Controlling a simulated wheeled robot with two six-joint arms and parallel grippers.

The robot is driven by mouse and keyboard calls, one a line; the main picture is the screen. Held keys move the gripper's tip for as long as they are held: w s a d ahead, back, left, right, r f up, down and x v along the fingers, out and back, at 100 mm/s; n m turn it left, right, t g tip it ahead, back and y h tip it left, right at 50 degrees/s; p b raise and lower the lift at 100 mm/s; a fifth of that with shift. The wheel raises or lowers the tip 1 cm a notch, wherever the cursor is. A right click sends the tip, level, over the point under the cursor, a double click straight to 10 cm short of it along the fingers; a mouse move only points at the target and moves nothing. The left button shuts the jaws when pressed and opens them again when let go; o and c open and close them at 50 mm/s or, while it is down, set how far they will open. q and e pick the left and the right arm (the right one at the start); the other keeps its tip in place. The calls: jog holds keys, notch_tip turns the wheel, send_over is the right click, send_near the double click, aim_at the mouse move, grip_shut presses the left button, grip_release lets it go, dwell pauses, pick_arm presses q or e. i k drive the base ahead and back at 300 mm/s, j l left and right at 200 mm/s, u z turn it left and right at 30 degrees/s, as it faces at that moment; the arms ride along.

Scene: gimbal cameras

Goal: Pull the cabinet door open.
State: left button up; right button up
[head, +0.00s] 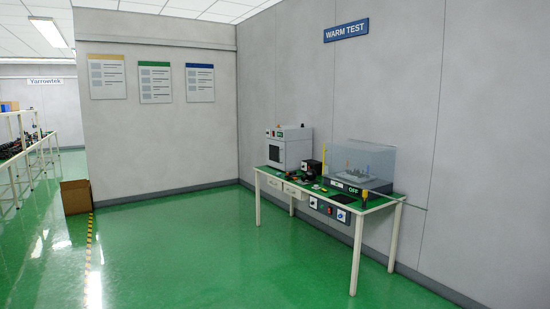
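A small white-grey cabinet (287,149) stands on the far left end of a green-topped workbench (375,203) against the right wall. Its front has a dark window and appears shut; a handle is too small to make out. Small controls show along its top front. Neither of my grippers is in the head view, and the bench is some way off across the floor.
A clear-covered box (358,163) and small tools share the bench. Open green floor (190,255) lies before it. A cardboard box (76,196) stands by the wall corner, near a yellow floor line (89,240). White racks (22,160) are at far left.

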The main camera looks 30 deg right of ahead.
aim_at(276, 150)
jog(key=i+l+z, duration=0.6)
jog(key=i+z, duration=0.2)
jog(key=i, duration=0.3)
jog(key=i+z, duration=0.3)
jog(key=i, duration=4.65)
jog(key=i+l+u, duration=0.15)
jog(key=i, duration=0.35)
jog(key=i+u, duration=0.15)
jog(key=i, duration=0.35)
jog(key=i+l+u, duration=0.15)
jog(key=i, duration=0.35)
jog(key=l, duration=0.1)
